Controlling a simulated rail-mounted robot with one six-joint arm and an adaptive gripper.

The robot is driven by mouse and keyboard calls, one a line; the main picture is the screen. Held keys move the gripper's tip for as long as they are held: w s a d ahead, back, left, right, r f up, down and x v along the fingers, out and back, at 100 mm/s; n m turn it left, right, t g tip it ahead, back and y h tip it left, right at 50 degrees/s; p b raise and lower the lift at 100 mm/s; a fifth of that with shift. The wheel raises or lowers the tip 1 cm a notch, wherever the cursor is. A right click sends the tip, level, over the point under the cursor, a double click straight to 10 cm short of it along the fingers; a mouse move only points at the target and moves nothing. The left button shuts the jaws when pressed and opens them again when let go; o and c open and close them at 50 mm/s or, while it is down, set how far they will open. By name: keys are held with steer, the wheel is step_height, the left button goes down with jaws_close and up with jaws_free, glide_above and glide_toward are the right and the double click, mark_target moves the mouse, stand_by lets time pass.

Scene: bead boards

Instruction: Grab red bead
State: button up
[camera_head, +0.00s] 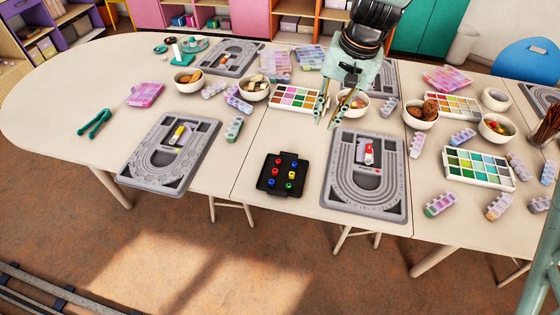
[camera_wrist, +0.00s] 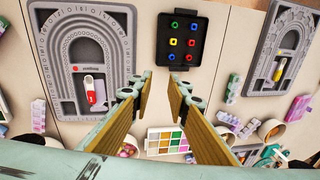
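A black tray (camera_head: 262,186) with several small coloured beads lies near the table's front edge in the head view. It shows at the top of the wrist view (camera_wrist: 204,62), where two beads look red: one red bead (camera_wrist: 192,43) in the middle row, and another red bead (camera_wrist: 171,57) in the row nearest the gripper. The others look blue, yellow and green. My gripper (camera_head: 328,116) is above the table, behind and to the right of the tray in the head view. Its fingers (camera_wrist: 159,78) are apart, with nothing between them. It touches no bead.
Grey bead boards lie on both sides of the tray, one right (camera_head: 390,207) and one left (camera_head: 143,176). A paint-like colour box (camera_head: 272,104) and bowls (camera_head: 254,89) stand behind. Bare table surrounds the tray.

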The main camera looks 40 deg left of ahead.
steer(key=s+a+f+n, duration=0.1)
steer(key=s+a+f, duration=0.2)
steer(key=a+f, duration=0.6)
steer(key=shift+s+a+g+p, duration=0.3)
steer(key=shift+a+g, duration=0.1)
steer(key=shift+a, duration=0.45)
steer(key=shift+f, duration=0.1)
steer(key=b, duration=0.2)
glide_above(280, 161)
steer(key=shift+w+d+f, duration=0.1)
steer(key=shift+f, duration=1.25)
steer(key=shift+w+d+f, duration=0.1)
steer(key=shift+d+f, duration=0.05)
steer(key=shift+f, duration=1.25)
steer(key=shift+w+d+f, duration=0.1)
steer(key=shift+f, duration=1.25)
steer(key=shift+b+x, duration=0.55)
steer(key=shift+x, duration=2.05)
steer(key=shift+c, duration=1.4)
